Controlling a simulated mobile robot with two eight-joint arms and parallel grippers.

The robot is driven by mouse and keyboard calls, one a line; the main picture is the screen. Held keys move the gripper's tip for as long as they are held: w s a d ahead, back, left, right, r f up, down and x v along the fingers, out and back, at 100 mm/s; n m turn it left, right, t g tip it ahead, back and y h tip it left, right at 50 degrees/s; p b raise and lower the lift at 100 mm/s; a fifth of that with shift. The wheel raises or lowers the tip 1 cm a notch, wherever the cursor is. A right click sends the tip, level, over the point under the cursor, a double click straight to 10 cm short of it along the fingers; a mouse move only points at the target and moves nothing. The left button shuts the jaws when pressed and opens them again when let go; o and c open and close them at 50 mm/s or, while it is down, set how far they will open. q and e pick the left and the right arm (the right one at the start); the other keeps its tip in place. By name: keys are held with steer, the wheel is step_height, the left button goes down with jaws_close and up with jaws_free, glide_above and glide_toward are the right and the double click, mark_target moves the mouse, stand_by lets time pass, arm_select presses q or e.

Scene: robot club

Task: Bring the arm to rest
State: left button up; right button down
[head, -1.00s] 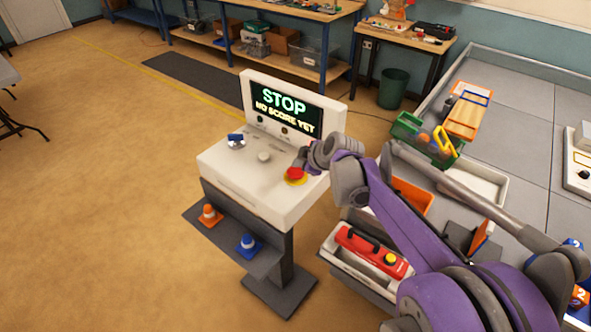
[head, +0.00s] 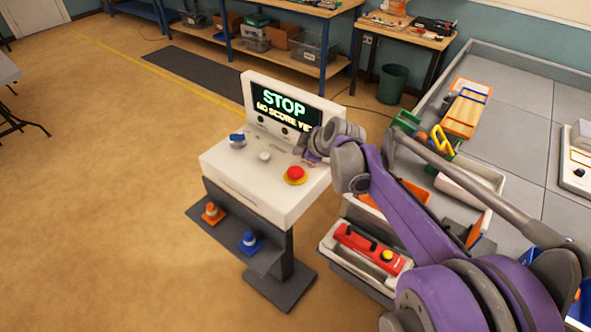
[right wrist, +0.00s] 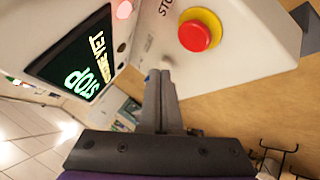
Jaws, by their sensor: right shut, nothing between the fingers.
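My right arm, purple and grey, comes in from the lower right of the head view. Its gripper (head: 308,153) is above the top of the white console (head: 228,172), behind the red button and partly hidden by my own wrist. In the right wrist view the two fingers (right wrist: 160,76) are together, shut and empty. The red button (head: 295,173) on its yellow base is apart from the fingers; it also shows in the right wrist view (right wrist: 195,36). The console screen (head: 285,109) reads "STOP" and, below, "NO SCORE YET", partly covered by my wrist. My left gripper is not in view.
A grey-topped field (head: 520,110) with bins stands at right. The floor at left is open.

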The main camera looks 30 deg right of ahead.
stand_by(0.4)
steer(key=s+a+f+m+g, duration=0.1)
steer(key=s+a+f+m, duration=0.2)
steer(key=s+a, duration=0.2)
steer(key=s+a+f+m+g, duration=0.1)
steer(key=s+a+f+m, duration=0.2)
steer(key=s, duration=0.9)
steer(key=s+a+f+m+g, duration=0.1)
steer(key=s+a+f+m, duration=0.2)
steer(key=s+a, duration=0.4)
steer(key=shift+s+a+f+m+h, duration=0.2)
steer(key=shift+s+m+h, duration=0.15)
steer(key=shift+s, duration=0.65)
